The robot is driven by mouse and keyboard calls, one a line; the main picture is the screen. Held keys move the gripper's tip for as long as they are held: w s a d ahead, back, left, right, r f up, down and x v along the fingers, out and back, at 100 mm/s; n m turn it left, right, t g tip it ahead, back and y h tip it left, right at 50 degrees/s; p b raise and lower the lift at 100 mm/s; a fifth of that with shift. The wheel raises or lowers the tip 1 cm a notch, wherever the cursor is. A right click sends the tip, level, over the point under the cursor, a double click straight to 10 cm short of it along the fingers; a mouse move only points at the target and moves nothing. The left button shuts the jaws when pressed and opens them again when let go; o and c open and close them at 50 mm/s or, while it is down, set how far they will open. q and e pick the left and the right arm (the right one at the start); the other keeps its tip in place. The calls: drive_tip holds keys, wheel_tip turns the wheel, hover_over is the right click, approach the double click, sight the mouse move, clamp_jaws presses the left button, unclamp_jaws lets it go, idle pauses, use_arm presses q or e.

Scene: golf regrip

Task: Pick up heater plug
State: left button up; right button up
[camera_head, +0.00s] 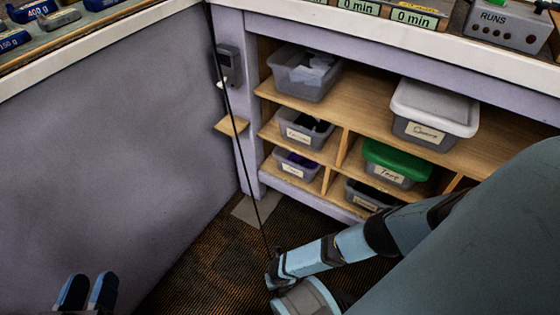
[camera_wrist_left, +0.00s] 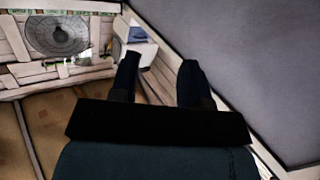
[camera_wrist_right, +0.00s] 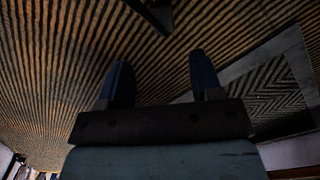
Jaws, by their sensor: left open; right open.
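I cannot pick out the heater plug for certain in any view. A grey box (camera_head: 230,64), perhaps a socket, is fixed to the purple post in the head view, with a small pale piece (camera_head: 222,85) at its lower edge. My left gripper (camera_head: 88,279) is at the bottom left of the head view, open and empty, far from that box. It also shows open in the left wrist view (camera_wrist_left: 158,72).
A thin dark rod or cord (camera_head: 236,128) runs down past the post. A small wooden ledge (camera_head: 231,125) juts out beside it. Shelves hold several bins, including a green-lidded bin (camera_head: 396,163). White-edged counters (camera_head: 90,48) run above. Carpet (camera_head: 215,262) is open below.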

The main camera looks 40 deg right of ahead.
wheel_tip(320, 180, down, 3)
drive_tip(key=shift+f+b, duration=0.1)
drive_tip(key=shift+b, duration=0.5)
drive_tip(key=f+b, duration=0.2)
drive_tip(key=f, duration=0.1)
drive_tip(key=f+b, duration=0.1)
drive_tip(key=shift+d+f, duration=0.25)
drive_tip(key=shift+d, duration=0.05)
drive_tip(key=shift+f+b, duration=0.3)
drive_tip(key=c, duration=1.1)
use_arm(q)
drive_tip(key=m, duration=0.1)
drive_tip(key=w+a+m+t, duration=0.1)
drive_tip(key=w+m+t, duration=0.1)
drive_tip(key=shift+w+a+r+m+h, duration=0.25)
drive_tip(key=shift+a+r+m+h, duration=0.05)
drive_tip(key=shift+a+m+h, duration=0.1)
use_arm(e)
drive_tip(key=shift+r, duration=0.1)
use_arm(q)
drive_tip(key=shift+d+r, duration=0.1)
use_arm(e)
drive_tip(key=shift+r, duration=0.1)
